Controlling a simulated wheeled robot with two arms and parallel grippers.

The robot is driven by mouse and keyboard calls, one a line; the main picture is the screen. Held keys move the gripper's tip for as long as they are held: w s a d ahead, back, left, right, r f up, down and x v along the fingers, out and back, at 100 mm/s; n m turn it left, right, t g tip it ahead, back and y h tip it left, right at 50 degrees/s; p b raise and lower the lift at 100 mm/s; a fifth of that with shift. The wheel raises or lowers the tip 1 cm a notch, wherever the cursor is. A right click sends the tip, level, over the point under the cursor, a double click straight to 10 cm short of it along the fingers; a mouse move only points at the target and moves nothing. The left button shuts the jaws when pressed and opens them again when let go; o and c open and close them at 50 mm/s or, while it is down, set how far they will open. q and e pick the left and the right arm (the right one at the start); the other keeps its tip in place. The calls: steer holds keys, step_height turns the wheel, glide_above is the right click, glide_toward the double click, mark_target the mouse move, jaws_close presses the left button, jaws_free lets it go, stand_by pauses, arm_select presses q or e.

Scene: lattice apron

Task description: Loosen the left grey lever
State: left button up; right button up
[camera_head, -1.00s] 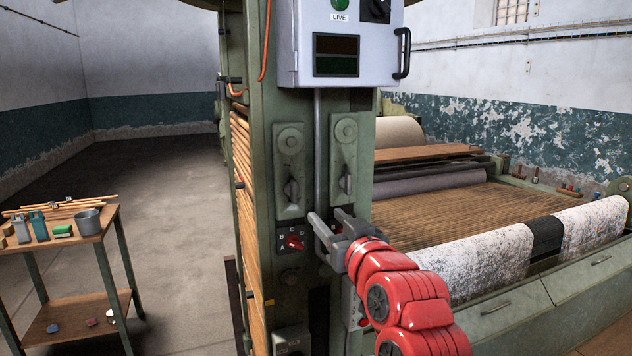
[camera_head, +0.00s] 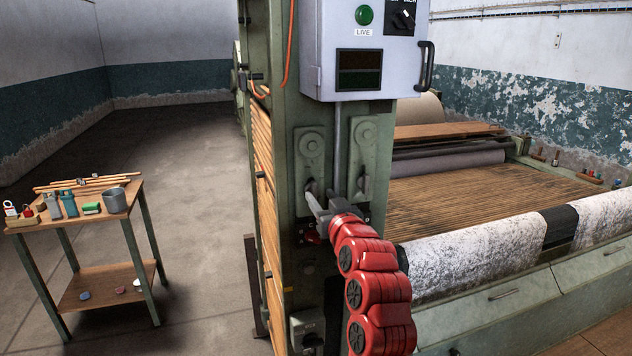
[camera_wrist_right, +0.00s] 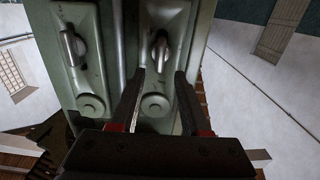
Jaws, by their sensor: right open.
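The left grey lever (camera_head: 310,185) sits low on the left of two green plates on the machine post, partly hidden by my right gripper (camera_head: 318,198). In the right wrist view, which is upside down, this lever (camera_wrist_right: 160,47) stands roughly upright just ahead of my fingers. My right gripper (camera_wrist_right: 161,80) is open, its fingers lined up on either side of the lever; I cannot tell whether they touch it. The right grey lever (camera_head: 364,184) is on the neighbouring plate and shows at left in the wrist view (camera_wrist_right: 70,45). My left gripper is out of view.
A grey control box (camera_head: 360,85) with a green LIVE light hangs above the plates. A red selector knob (camera_head: 311,236) is just below my gripper. A wooden bench (camera_head: 125,205) with small items stands at left. The loom bed (camera_head: 470,190) extends to the right.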

mark_target(315, 188)
steer(key=shift+p+x, duration=0.75)
steer(key=shift+x, duration=1.5)
steer(key=shift+c, duration=0.2)
steer(key=c, duration=0.4)
steer(key=shift+s+r, duration=0.1)
steer(key=shift+s, duration=0.05)
jaws_close()
